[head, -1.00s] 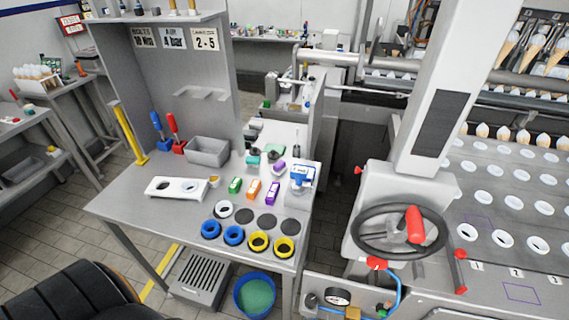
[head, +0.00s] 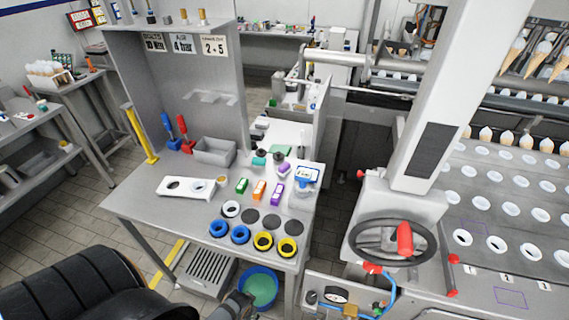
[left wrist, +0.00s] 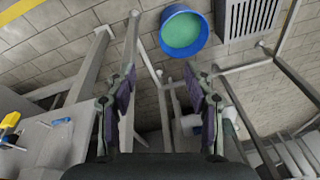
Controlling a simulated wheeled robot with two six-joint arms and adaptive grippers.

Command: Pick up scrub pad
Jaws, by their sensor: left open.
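A flat green piece that may be the scrub pad (head: 281,150) lies on the white surface behind the coloured boxes; it is too small to be sure. My left arm comes in at the lower left of the head view, and part of its end (head: 236,307) shows at the bottom edge, left of the blue bucket. In the left wrist view my left gripper (left wrist: 160,72) is open and empty, its fingers pointing toward the floor area by the blue bucket (left wrist: 184,32). My right gripper is not in view.
The grey workbench (head: 135,205) holds blue and yellow rings, small coloured boxes, a white plate (head: 174,187) and a grey bin (head: 214,152). The bucket of green liquid (head: 258,288) and a slatted grate (head: 208,270) are below it. A handwheel machine (head: 392,243) stands right.

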